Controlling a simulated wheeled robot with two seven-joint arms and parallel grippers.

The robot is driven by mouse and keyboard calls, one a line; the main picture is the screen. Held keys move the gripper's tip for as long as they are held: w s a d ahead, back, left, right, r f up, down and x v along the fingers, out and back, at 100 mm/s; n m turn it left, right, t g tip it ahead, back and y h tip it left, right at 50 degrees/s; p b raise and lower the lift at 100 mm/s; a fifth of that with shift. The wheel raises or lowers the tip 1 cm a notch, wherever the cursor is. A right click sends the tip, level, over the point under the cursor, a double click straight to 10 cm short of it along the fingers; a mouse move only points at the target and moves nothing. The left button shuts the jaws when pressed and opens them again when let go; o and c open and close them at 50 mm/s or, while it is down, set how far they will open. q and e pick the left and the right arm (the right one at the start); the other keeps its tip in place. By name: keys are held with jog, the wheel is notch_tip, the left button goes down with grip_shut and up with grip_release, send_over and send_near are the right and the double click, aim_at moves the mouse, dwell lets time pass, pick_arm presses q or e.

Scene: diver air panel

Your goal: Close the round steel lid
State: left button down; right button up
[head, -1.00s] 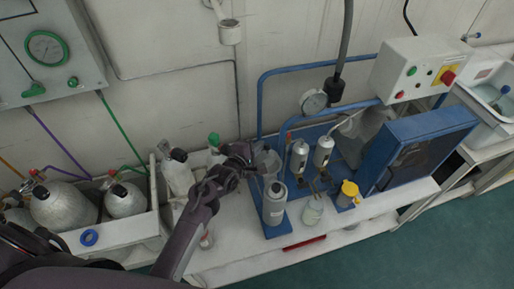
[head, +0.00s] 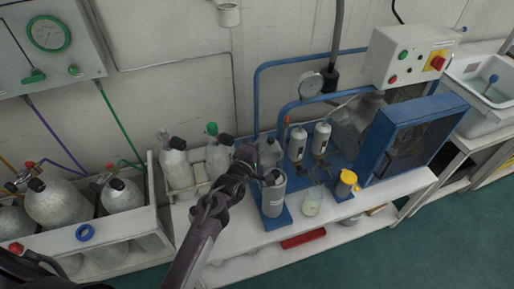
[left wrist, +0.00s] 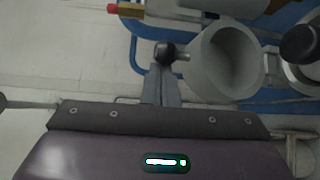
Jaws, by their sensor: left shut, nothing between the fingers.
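The round steel lid (head: 268,151) is open, tipped up on its side above the grey canister (head: 273,197) on the blue stand. In the left wrist view the lid (left wrist: 225,60) shows its hollow inside, with a black ball knob (left wrist: 166,51) on its left. The canister's round mouth (left wrist: 301,72) is at the right edge, with a dark part over it. My left gripper (head: 249,157) is shut and empty, at the lid's knob side. In the left wrist view its fingertips (left wrist: 160,70) are just below the knob; I cannot tell if they touch. My right gripper is out of view.
Gas cylinders (head: 175,163) stand left of the blue stand. Two small cylinders (head: 320,138), a jar (head: 312,202) and a yellow-capped container (head: 346,184) stand to the right. A blue pipe frame (head: 257,95) rises behind. Bare bench (head: 185,225) lies at the front left.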

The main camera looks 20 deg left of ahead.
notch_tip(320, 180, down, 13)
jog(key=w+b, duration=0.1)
jog(key=b, duration=1.1)
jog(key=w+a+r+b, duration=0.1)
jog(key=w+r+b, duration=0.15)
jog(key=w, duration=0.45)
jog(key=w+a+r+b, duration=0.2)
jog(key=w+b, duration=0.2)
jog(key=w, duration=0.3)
pick_arm(q)
jog(key=s+d+f+m+t+h+b, duration=0.1)
jog(key=s+f+m+h, duration=0.4)
jog(key=m, duration=0.6)
jog(key=s+d+f+m+t+h+b, duration=0.1)
jog(key=s+d+f+m+h+b, duration=0.3)
jog(key=m+h, duration=0.6)
jog(key=shift+s+d+f+m+h+b, duration=0.35)
jog(key=shift+s+d+f, duration=0.25)
jog(key=shift+d, duration=0.35)
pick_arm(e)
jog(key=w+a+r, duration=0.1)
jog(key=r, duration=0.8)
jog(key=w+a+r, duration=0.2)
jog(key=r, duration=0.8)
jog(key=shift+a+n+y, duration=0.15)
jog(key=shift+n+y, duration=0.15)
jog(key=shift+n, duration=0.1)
pick_arm(q)
jog(key=shift+r, duration=0.1)
